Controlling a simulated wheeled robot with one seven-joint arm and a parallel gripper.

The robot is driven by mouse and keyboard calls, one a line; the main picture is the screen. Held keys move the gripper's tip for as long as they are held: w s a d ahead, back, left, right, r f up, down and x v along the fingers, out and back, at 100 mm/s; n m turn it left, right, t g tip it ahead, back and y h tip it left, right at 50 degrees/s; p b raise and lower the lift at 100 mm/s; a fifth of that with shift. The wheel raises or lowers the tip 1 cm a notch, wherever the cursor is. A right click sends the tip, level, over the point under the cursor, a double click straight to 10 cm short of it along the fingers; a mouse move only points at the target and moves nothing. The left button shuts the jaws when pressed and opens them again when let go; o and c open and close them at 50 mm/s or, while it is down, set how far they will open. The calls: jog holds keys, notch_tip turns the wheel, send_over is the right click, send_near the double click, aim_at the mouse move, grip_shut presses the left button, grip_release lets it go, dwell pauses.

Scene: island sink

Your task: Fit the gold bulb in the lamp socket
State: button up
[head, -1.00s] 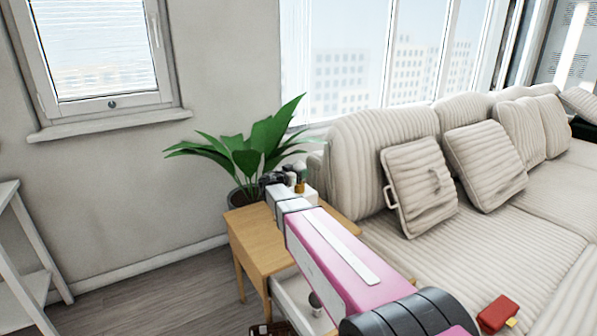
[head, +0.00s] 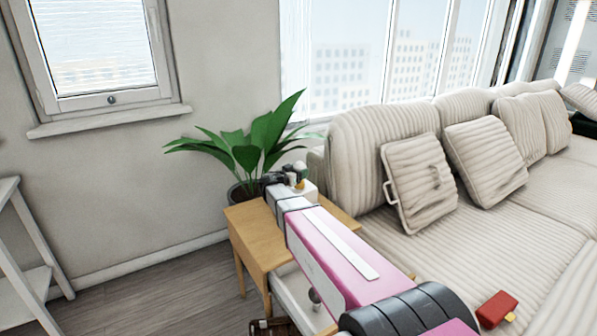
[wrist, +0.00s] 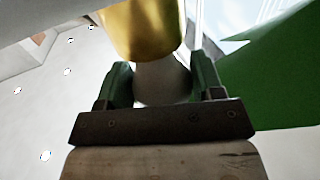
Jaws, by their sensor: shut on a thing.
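My gripper (head: 294,177) is above the wooden side table (head: 249,236), in front of the plant, and small in the head view. In the wrist view, the green fingers of my gripper (wrist: 163,82) are shut on the pale, rounded part of the gold bulb (wrist: 140,28). Its gold part extends past the fingertips to the top edge. In the head view a small patch of gold (head: 300,184) shows at the gripper. I cannot make out the lamp socket in either view, nor tell whether the bulb touches it.
A potted plant (head: 262,146) stands behind the table, and its green leaf (wrist: 275,75) is close to my gripper's right. A striped sofa (head: 480,210) lies to the right, with a red object (head: 497,309) on it.

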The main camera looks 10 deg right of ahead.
jog(key=shift+f, duration=0.15)
jog(key=o, duration=1.1)
jog(key=v, duration=1.1)
